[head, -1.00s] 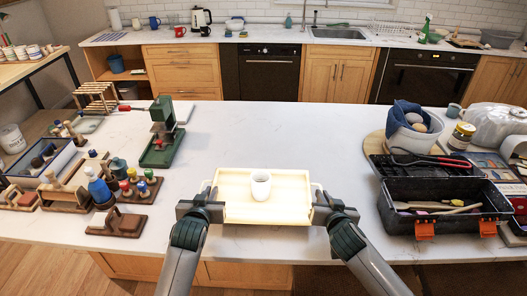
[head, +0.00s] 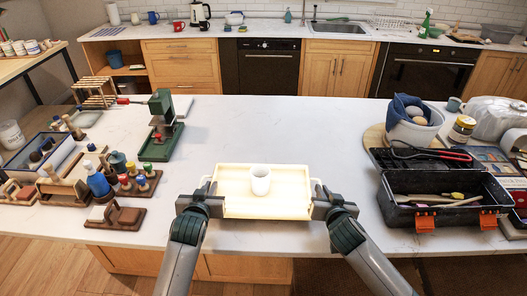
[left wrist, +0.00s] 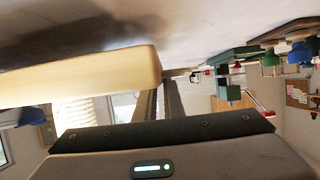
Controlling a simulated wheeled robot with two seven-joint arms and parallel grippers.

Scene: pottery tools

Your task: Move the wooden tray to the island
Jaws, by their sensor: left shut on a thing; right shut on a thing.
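The wooden tray (head: 235,206) is pale, with a white cup (head: 261,180) standing upright on it. In the head view it is at the front middle of the white island (head: 290,125), over the countertop near its front edge. My left gripper (head: 208,196) is shut on the tray's left side handle. My right gripper (head: 318,197) is shut on its right side handle. In the left wrist view the tray's edge (left wrist: 80,80) fills the upper left, close to the gripper. I cannot tell whether the tray's underside touches the countertop.
A black toolbox (head: 445,205) lies open to the right, with a grey bowl (head: 412,125) behind it. A green press (head: 162,130) and wooden stamp holders (head: 118,216) stand to the left. The island's middle, behind the tray, is clear.

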